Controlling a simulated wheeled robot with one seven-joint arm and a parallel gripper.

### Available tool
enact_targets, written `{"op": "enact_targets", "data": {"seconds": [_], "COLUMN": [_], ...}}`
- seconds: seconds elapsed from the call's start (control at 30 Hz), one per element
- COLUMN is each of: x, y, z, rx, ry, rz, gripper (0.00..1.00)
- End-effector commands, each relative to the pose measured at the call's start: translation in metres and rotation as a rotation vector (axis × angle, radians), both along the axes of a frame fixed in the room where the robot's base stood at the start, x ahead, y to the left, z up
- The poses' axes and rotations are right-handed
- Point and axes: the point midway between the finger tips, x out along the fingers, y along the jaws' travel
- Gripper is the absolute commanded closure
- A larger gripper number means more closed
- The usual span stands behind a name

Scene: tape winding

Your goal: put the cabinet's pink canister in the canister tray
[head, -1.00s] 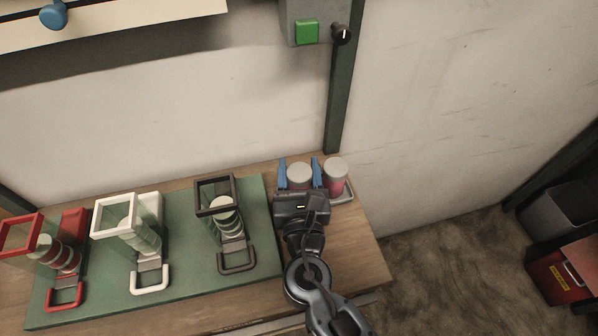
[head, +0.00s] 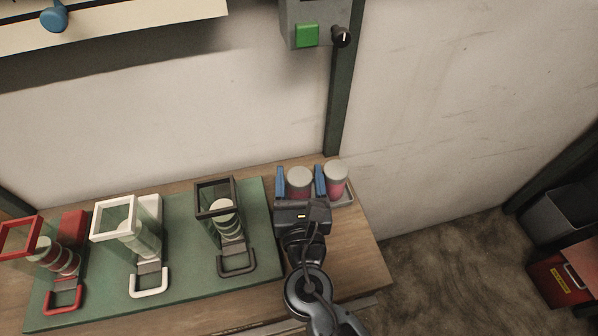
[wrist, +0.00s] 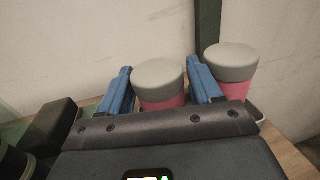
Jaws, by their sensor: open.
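Two pink canisters with grey lids stand side by side in the canister tray (head: 348,202) at the bench's back right corner. The left canister (head: 300,181) is between the blue fingers of my gripper (head: 301,182). The right canister (head: 336,180) stands just outside the right finger. In the wrist view, the left canister (wrist: 159,84) sits between the open fingers (wrist: 160,88), with a gap at its left side; the right canister (wrist: 230,72) is beside them. My gripper's body hides the lower parts of the canisters and most of the tray.
Left of the tray, a green mat (head: 180,265) carries red, white and dark dispenser frames holding stacked discs. A wall stands close behind the bench. A control box with a green button (head: 306,36) hangs above. The bench's front right (head: 355,260) is clear.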

Motion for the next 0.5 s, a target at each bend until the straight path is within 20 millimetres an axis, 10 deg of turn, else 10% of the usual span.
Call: {"op": "enact_targets", "data": {"seconds": [0.5], "x": [-0.096], "y": [-0.008], "z": [-0.001], "rx": [0.000], "ry": [0.001], "rz": [0.003], "gripper": [0.36]}}
